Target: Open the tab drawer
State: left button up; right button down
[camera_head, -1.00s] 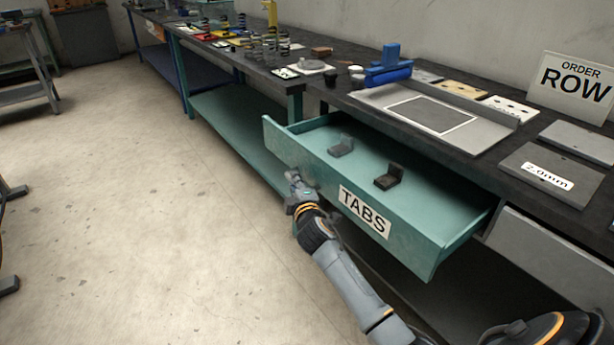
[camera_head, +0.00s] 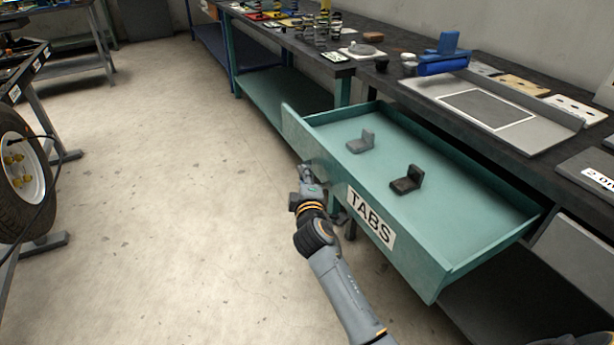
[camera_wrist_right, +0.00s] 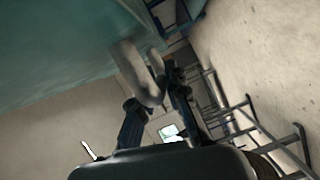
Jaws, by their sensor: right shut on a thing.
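The teal tab drawer (camera_head: 430,265) with its white "TABS" label (camera_head: 371,217) stands pulled far out from under the bench. A grey tab (camera_head: 361,143) and a dark tab (camera_head: 407,181) lie inside it. My right gripper (camera_head: 306,175) is at the front face of the drawer, near its left end. In the right wrist view the fingers (camera_wrist_right: 160,105) are closed around the pale drawer handle (camera_wrist_right: 139,75), with the teal drawer front (camera_wrist_right: 50,50) beside it. My left gripper is not in view.
The dark workbench (camera_head: 440,105) holds a blue tool (camera_head: 443,60), plates and several springs. A grey drawer (camera_head: 575,260) is at the right. A wheel (camera_head: 20,170) on a stand is at the left. The floor between is clear.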

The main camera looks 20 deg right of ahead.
jog(key=c, duration=1.3)
grip_release()
jog(key=shift+c, duration=0.2)
jog(key=shift+s, duration=0.1)
jog(key=f+v, duration=0.1)
jog(key=v, duration=1)
jog(key=shift+s+r, duration=0.45)
jog(key=shift+r, duration=0.05)
jog(key=shift+a, duration=0.15)
